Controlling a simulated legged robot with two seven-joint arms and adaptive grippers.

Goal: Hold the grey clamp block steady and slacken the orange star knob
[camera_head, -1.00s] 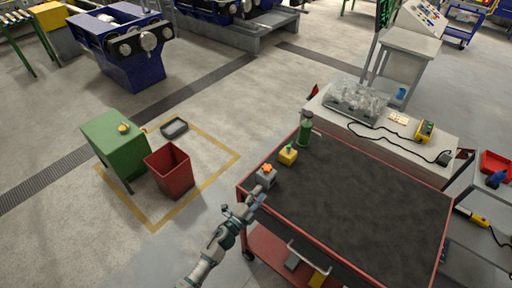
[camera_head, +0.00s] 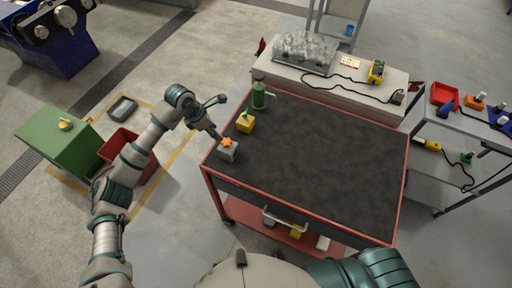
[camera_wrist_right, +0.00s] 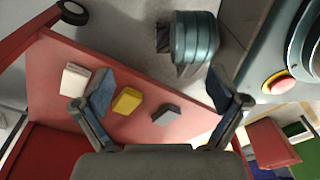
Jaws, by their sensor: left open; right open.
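The grey clamp block (camera_head: 229,154) sits at the near left corner of the dark-topped red cart (camera_head: 310,160). The orange star knob (camera_head: 227,142) is on top of the block. My left gripper (camera_head: 220,119) is open and empty, with its fingers spread wide. Its lower finger comes close to the knob and block from the upper left; I cannot tell whether it touches. My right gripper (camera_wrist_right: 160,85) is open and empty in the right wrist view, facing the cart's red lower shelf. The block and knob are not in that view.
A yellow block (camera_head: 245,123) and a green bottle (camera_head: 259,95) stand behind the clamp block. The rest of the cart top is clear. A red bin (camera_head: 121,143) stands left, partly behind my left arm. White, yellow (camera_wrist_right: 127,101) and grey items lie on the lower shelf.

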